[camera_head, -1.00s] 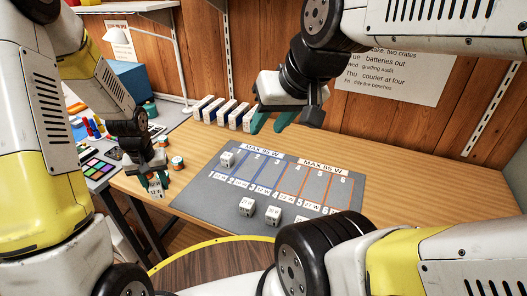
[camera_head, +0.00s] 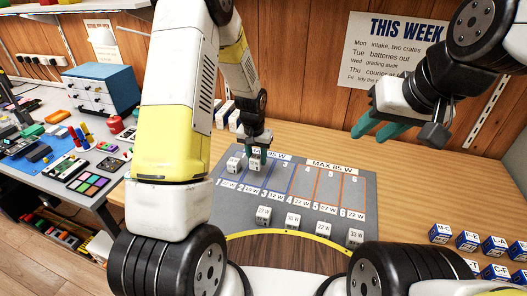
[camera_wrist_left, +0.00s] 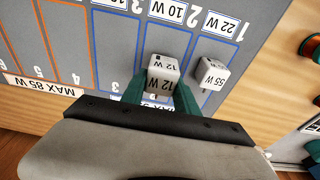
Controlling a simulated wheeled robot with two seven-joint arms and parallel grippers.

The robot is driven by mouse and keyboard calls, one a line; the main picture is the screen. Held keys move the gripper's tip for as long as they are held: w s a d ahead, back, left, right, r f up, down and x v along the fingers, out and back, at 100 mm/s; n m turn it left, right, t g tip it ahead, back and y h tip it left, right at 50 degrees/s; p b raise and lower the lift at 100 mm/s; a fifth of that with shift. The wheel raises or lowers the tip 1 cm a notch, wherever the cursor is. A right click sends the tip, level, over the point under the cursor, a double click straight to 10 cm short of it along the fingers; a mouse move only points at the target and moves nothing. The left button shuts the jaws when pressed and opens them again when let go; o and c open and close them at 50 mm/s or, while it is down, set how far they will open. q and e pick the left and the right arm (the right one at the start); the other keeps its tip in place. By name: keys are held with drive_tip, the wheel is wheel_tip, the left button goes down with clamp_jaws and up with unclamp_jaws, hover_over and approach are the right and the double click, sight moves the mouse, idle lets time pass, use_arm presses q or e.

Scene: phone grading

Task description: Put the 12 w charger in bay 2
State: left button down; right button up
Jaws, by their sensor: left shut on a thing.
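The white 12 W charger (camera_wrist_left: 161,80) is between the green fingers of my left gripper (camera_wrist_left: 160,98), which is shut on it. In the head view, my left gripper (camera_head: 258,150) holds the charger (camera_head: 254,164) at the far end of the grey mat (camera_head: 225,205). In the wrist view it is over the blue-outlined bay 2 (camera_wrist_left: 170,38), the one labelled 10 W. I cannot tell whether it touches the mat. A 55 W charger (camera_wrist_left: 212,74) stands beside it in bay 1. My right gripper (camera_head: 379,128) is open and empty, raised at the right.
Several white chargers stand along the mat's near edge, one a 27 W (camera_head: 263,215). Bays 3 to 6 look empty. Blue-and-white boxes (camera_head: 467,241) stand at the right. A side bench with a blue drawer unit (camera_head: 101,88) is at the left.

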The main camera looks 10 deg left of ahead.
sight(257, 165)
use_arm(q)
drive_tip(key=shift+f, duration=1.85)
drive_tip(key=shift+f, duration=0.2)
drive_tip(key=c, duration=0.9)
unclamp_jaws()
drive_tip(key=shift+r, duration=0.1)
